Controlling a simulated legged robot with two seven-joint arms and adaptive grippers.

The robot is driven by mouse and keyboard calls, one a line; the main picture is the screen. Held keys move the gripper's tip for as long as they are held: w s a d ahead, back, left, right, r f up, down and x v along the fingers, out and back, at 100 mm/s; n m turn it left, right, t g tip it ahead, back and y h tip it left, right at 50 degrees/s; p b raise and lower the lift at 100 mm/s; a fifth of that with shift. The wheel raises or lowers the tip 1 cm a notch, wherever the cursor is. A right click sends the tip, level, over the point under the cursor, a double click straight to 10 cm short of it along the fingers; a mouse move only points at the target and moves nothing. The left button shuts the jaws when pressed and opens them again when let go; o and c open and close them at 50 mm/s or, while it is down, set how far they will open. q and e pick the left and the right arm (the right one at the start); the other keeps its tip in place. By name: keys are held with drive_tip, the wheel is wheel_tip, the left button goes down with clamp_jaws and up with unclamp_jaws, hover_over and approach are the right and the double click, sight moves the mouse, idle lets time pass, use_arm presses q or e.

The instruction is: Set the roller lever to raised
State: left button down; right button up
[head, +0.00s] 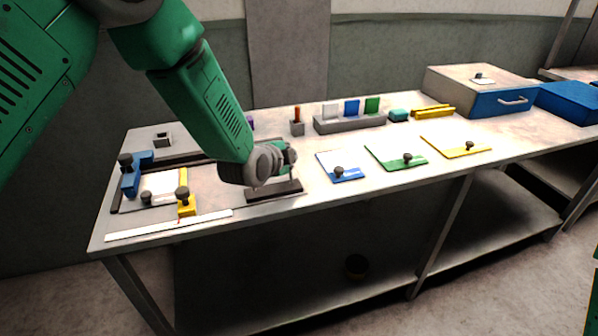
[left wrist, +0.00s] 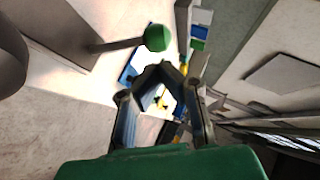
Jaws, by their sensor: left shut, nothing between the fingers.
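The roller lever has a green ball knob (left wrist: 157,38) on a dark rod, seen in the left wrist view. The knob lies just beyond and slightly left of my left gripper's fingertips (left wrist: 160,72), apart from them in the picture. The fingers are closed together with nothing between them. In the head view my left gripper (head: 272,164) is low over a dark base (head: 273,191) near the table's front edge and hides most of what stands there. I cannot tell from these views whether the lever is raised or lowered. My right gripper is not in view.
Left of the gripper are a blue clamp (head: 130,180), a yellow bar (head: 187,204) and a white strip (head: 168,224). A grey rack (head: 349,124) and blue-drawer box (head: 500,101) stand behind.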

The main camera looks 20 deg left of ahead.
use_arm(q)
drive_tip(key=shift+w+a+g, duration=0.45)
drive_tip(key=shift+w+g, duration=0.05)
drive_tip(key=shift+w, duration=0.05)
drive_tip(key=shift+w+a, duration=0.1)
drive_tip(key=shift+w, duration=0.05)
drive_tip(key=shift+w+r+p, duration=0.1)
drive_tip(key=shift+r+p, duration=0.05)
drive_tip(key=shift+p, duration=0.2)
